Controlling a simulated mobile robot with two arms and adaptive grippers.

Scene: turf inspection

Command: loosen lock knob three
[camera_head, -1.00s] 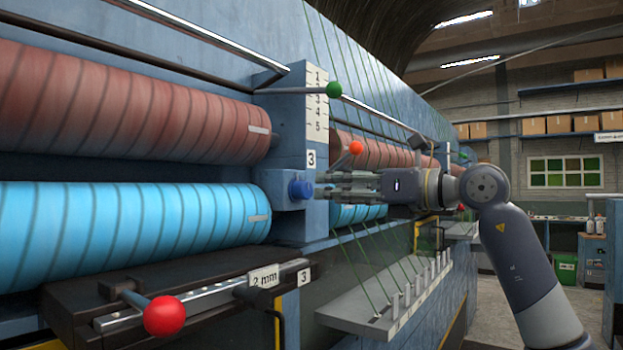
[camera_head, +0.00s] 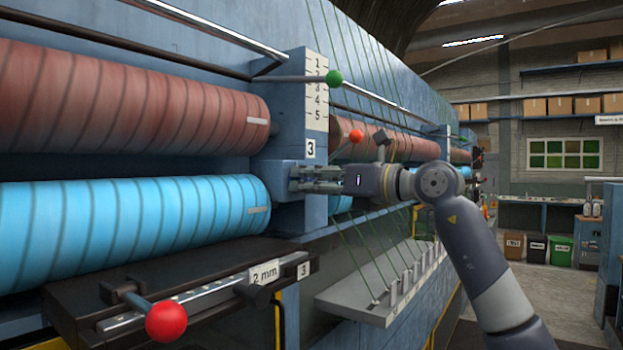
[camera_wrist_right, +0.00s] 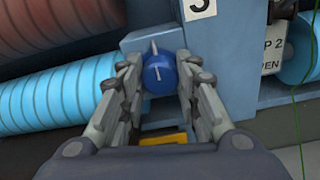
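The blue lock knob (camera_wrist_right: 159,74) with a pale pointer bar sits on the blue block of station 3, in the middle of the right wrist view. My right gripper (camera_head: 296,179) is at that block in the head view, where its fingers hide the knob. In the right wrist view, the fingers of the right gripper (camera_wrist_right: 160,72) stand on either side of the knob, with small gaps that make it look open around it. The number 3 label (camera_head: 310,149) is just above. My left gripper is not in view.
A green-ball lever (camera_head: 334,77) and an orange-ball lever (camera_head: 356,136) stick out near my right arm. A red-ball handle (camera_head: 166,320) is at the lower front. Red rollers (camera_head: 120,100) and blue rollers (camera_head: 110,220) lie left. A ledge with pegs (camera_head: 350,300) is below.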

